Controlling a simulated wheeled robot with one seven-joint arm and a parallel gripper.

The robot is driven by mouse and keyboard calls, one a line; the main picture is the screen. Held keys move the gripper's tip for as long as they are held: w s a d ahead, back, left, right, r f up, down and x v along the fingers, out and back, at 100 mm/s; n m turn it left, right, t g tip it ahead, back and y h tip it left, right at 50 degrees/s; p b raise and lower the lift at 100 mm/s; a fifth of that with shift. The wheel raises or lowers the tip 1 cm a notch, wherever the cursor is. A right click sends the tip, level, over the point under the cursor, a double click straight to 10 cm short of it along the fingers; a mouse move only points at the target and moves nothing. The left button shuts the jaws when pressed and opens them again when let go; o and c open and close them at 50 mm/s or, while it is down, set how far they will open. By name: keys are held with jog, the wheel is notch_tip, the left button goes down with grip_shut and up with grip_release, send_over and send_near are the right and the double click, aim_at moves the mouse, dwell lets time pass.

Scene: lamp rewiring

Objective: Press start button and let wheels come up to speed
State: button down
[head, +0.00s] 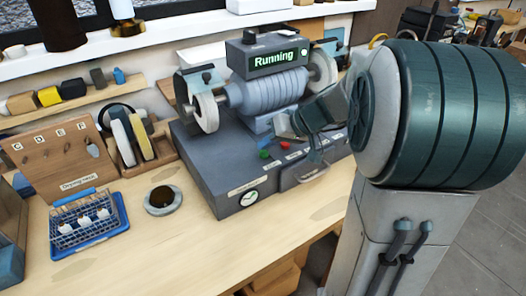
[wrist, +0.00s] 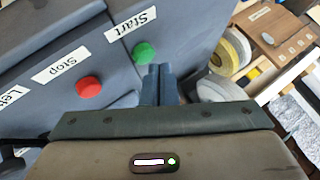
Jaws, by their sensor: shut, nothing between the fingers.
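The bench grinder (head: 268,88) stands on a grey base box (head: 225,180), and its display (head: 275,58) reads "Running". Its two pale wheels show at the left (head: 206,112) and right (head: 322,68) ends; I cannot tell their speed. The green start button (head: 264,154) and the red stop button (head: 283,145) sit on the base's front. In the wrist view the green button (wrist: 144,53) is just beyond my fingertips, and the red button (wrist: 89,87) is to the left. My gripper (wrist: 157,72) is shut and empty, with its tips close below the green button; contact cannot be told.
A blue wire basket on a tray (head: 122,222), a round dish (head: 163,200) and a holder with spare wheels (head: 130,140) are on the wooden bench left of the grinder. A peg board (head: 55,160) stands behind them. The front bench top is mostly clear.

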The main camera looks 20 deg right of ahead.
aim_at(268, 153)
jog(key=shift+r, duration=0.25)
jog(key=shift+r+p, duration=1.2)
jog(key=shift+r, duration=1.3)
jog(key=s+f+m+g+h, duration=0.1)
jog(key=s+f+h, duration=0.1)
jog(key=s, duration=0.8)
jog(key=s+a+f+g+h, duration=0.1)
jog(key=s+f+h, duration=0.2)
jog(key=s, duration=0.7)
jog(key=shift+m+h, duration=0.4)
jog(key=shift+h, duration=0.8)
jog(key=shift+f, duration=0.1)
